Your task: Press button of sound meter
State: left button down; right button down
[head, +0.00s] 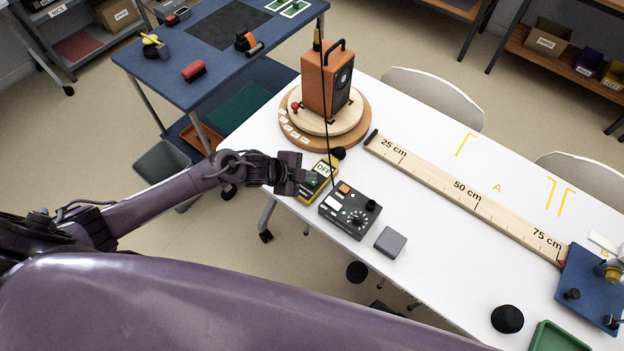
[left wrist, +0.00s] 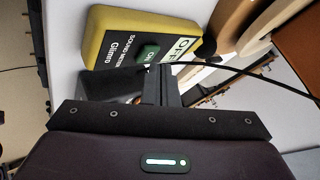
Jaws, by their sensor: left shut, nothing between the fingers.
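The sound meter (head: 329,163) is a small yellow and black box on the white table, in front of the round wooden base. A sign on it reads OFF. In the left wrist view the sound meter (left wrist: 112,24) shows its lettering and a green ON button (left wrist: 148,53). My left gripper (head: 310,177) is shut and empty, right at the meter's near left side. In the left wrist view its fingertips (left wrist: 158,72) are just below the ON button; I cannot tell whether they touch it. The gripper hides part of the meter. My right gripper is not in view.
An orange speaker (head: 315,85) stands on a round wooden base (head: 358,131) behind the meter. A dark control box (head: 335,215) and a grey block (head: 390,242) are close by on the right. A wooden ruler (head: 430,180) crosses the table. A thin black cable passes beside the meter.

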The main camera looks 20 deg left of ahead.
aim_at(308, 183)
pick_arm(q)
jog(key=shift+f+b, duration=0.45)
jog(key=shift+f, duration=0.1)
dwell(0.4)
jog(key=shift+r, duration=0.1)
jog(key=shift+r+p, duration=0.9)
notch_tip(308, 183, up, 6)
jog(key=p, duration=0.5)
